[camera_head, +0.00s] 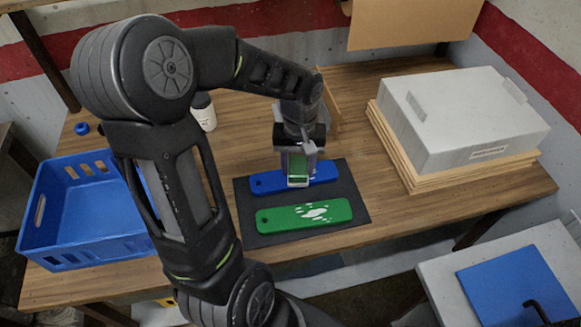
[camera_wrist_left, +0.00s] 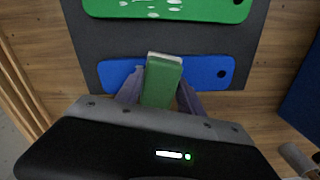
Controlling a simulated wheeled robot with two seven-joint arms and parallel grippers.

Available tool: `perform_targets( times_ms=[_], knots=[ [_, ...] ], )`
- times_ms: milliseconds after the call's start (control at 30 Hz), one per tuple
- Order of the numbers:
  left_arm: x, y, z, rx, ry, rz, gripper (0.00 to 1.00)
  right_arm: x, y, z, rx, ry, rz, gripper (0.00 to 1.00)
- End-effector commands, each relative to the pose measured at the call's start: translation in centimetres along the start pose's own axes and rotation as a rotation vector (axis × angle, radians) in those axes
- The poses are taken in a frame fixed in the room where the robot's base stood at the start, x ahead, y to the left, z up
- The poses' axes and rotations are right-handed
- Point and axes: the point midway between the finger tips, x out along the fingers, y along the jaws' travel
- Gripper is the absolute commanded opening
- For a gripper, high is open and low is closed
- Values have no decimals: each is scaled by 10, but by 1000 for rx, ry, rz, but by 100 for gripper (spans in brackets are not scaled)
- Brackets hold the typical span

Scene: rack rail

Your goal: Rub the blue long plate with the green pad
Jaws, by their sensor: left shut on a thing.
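The blue long plate (camera_head: 265,182) lies on a dark mat (camera_head: 247,213) on the wooden table, and also shows in the left wrist view (camera_wrist_left: 208,72). My left gripper (camera_head: 298,178) points down over the middle of the plate, shut on the green pad (camera_head: 298,166). In the left wrist view the pad (camera_wrist_left: 160,82) sits between the two fingers, with a pale layer on its end. The pad's end is over or at the blue plate; I cannot tell if it touches. My right gripper is not in view.
A green long plate (camera_head: 285,219) with white marks lies on the mat in front of the blue plate. A blue crate (camera_head: 75,258) stands at the left, a white bottle (camera_head: 204,113) behind. A grey box (camera_head: 470,115) on boards stands at the right.

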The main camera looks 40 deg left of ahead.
Motion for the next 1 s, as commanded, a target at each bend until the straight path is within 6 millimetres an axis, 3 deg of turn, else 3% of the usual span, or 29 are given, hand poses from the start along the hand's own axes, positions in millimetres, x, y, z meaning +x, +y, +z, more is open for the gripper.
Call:
perform_targets(
  times_ms=[167, 567, 1000],
  knots=[
    [-1, 11, -3, 0, 1, 0, 4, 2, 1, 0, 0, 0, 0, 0],
    [-1, 13, -4, -1, 1, 0, 4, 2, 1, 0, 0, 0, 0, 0],
    [2, 44, -12, 0, 1, 1, 4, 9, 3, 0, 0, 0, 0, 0]
  ],
)
